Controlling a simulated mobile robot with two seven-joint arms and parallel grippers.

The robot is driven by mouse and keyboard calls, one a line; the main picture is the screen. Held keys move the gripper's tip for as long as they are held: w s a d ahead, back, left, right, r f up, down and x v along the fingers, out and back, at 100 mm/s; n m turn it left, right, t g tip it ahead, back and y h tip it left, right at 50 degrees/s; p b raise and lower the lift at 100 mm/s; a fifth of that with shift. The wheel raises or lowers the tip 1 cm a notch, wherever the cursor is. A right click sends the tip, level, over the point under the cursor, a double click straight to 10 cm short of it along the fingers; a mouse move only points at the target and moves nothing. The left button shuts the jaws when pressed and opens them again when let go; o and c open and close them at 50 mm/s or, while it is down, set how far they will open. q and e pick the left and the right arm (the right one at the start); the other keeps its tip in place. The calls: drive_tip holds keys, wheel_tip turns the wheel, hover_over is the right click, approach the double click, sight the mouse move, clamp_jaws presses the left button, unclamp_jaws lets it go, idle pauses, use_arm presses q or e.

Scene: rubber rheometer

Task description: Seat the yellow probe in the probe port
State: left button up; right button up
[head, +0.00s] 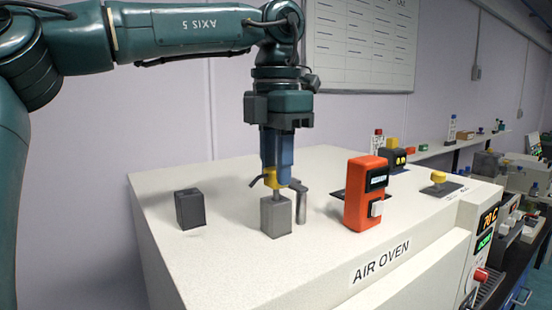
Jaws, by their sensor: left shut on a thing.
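My left gripper (277,166) points straight down over the white air oven's top. Its blue fingers are shut on the yellow probe (269,179), and they partly hide its yellow head. The probe is roughly upright. Its thin grey shaft (276,194) reaches down to the top of a light grey block (276,216), which looks like the probe port. I cannot tell whether the tip is in the block's opening or just above it. My right gripper is not in view.
A metal post (301,206) stands close to the right of the grey block. A dark block (189,208) stands to the left. An orange device (365,193) stands to the right, and a yellow knob (439,177) sits farther right. The oven top (225,265) is clear in front.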

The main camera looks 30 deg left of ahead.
use_arm(q)
drive_tip(key=shift+f+b, duration=0.5)
drive_tip(key=shift+f, duration=0.45)
drive_tip(key=o, duration=1.1)
drive_tip(key=shift+c, duration=0.2)
wheel_tip(320, 180, up, 4)
drive_tip(key=p, duration=0.3)
drive_tip(key=shift+f+p, duration=0.1)
drive_tip(key=shift+p, duration=0.2)
drive_tip(key=shift+r, duration=0.55)
